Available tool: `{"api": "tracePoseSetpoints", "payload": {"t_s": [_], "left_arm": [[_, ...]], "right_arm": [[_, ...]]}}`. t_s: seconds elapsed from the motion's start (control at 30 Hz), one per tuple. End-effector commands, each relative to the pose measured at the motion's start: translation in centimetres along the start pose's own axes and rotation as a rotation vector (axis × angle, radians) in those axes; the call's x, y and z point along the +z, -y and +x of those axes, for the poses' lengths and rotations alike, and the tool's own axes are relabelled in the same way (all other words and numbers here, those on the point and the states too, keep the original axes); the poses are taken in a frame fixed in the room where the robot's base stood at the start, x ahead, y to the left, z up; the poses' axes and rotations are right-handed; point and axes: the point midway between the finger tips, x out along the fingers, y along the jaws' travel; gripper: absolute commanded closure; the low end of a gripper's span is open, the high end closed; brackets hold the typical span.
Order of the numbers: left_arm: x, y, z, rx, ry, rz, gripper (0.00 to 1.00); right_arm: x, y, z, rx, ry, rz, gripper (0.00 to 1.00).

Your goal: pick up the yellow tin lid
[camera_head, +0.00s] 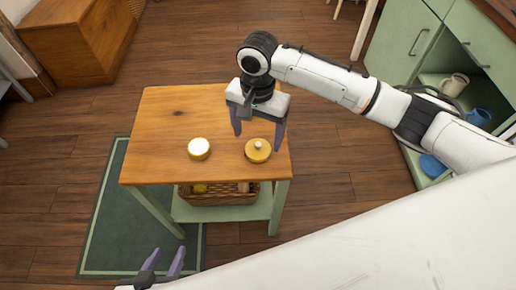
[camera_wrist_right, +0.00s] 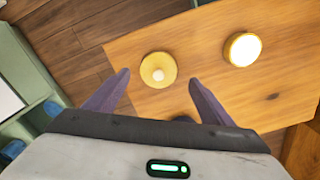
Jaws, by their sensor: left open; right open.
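The yellow tin lid (camera_head: 258,151), round with a pale knob on top, lies near the right edge of the small wooden table (camera_head: 165,115). In the right wrist view the yellow lid (camera_wrist_right: 158,70) shows beyond and between the fingertips. My right gripper (camera_head: 258,139) is open and empty above the table by the lid, its fingers apart on either side of it in the picture. My left gripper (camera_head: 165,264) is open and empty at the bottom of the head view, in front of the table and over the green rug.
A yellow tin with a white top (camera_head: 199,149) stands left of the lid; it also shows in the right wrist view (camera_wrist_right: 242,50). A wicker basket (camera_head: 215,199) sits on the lower shelf. A green cabinet (camera_head: 405,40) with blue dishes and a jug stands at right.

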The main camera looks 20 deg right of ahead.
Motion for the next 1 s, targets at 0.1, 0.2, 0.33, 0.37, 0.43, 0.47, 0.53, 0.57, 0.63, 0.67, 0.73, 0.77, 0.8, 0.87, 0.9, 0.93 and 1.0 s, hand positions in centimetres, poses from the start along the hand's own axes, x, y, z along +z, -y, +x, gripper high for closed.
{"api": "tracePoseSetpoints", "payload": {"t_s": [0.1,0.2,0.33,0.37,0.43,0.47,0.53,0.57,0.63,0.67,0.73,0.77,0.8,0.87,0.9,0.93,1.0], "left_arm": [[0.3,0.0,0.5,0.001,-0.004,-0.002,0.6],[0.4,0.1,0.6,0.002,-0.007,-0.002,0.6],[0.3,0.1,0.7,0.003,-0.01,0.0,0.6],[0.2,0.1,0.7,0.003,-0.011,0.0,0.6],[0.2,0.2,0.6,0.002,-0.01,0.001,0.6],[0.2,0.2,0.6,0.002,-0.01,0.002,0.6],[0.2,0.2,0.6,0.002,-0.01,0.002,0.6],[0.2,0.2,0.6,0.002,-0.01,0.002,0.6],[0.3,0.2,0.6,0.002,-0.009,0.002,0.6],[0.3,0.2,0.6,0.002,-0.009,0.002,0.6],[0.3,0.2,0.6,0.002,-0.008,0.002,0.6],[0.3,0.2,0.6,0.001,-0.008,0.002,0.6],[0.4,0.2,0.6,0.001,-0.007,0.002,0.6],[0.4,0.2,0.6,0.001,-0.006,0.003,0.6],[0.5,0.2,0.7,0.001,-0.006,0.003,0.6],[0.5,0.2,0.7,0.001,-0.005,0.003,0.6],[0.5,0.2,0.7,0.001,-0.004,0.003,0.6]], "right_arm": [[-0.2,-0.3,2.2,0.004,0.0,0.001,0.24],[-0.2,-0.3,3.6,0.003,0.0,0.001,0.24],[-0.2,-0.3,4.5,0.001,-0.001,0.0,0.24],[-0.2,-0.3,4.6,0.001,-0.001,-0.001,0.24],[-0.2,-0.3,4.7,0.0,-0.001,-0.001,0.24],[-0.2,-0.3,4.7,0.0,-0.001,-0.001,0.24],[-0.2,-0.3,4.6,0.0,-0.001,-0.001,0.24],[-0.2,-0.3,4.6,0.0,-0.001,-0.001,0.24],[-0.2,-0.3,4.6,0.0,-0.001,-0.001,0.32],[-0.2,-0.3,4.6,0.0,-0.001,-0.001,0.38],[-0.2,-0.3,4.6,0.0,-0.001,-0.001,0.49],[-0.2,-0.3,4.6,0.0,0.0,-0.001,0.54],[-0.2,-0.3,4.6,0.0,0.0,-0.001,0.61],[-0.2,-0.3,4.6,0.0,0.0,-0.001,0.67],[-0.2,-0.3,4.6,0.0,-0.001,-0.001,0.71],[-0.2,-0.3,4.6,0.0,-0.001,-0.001,0.71],[-0.2,-0.3,4.6,0.0,-0.001,-0.001,0.71]]}}
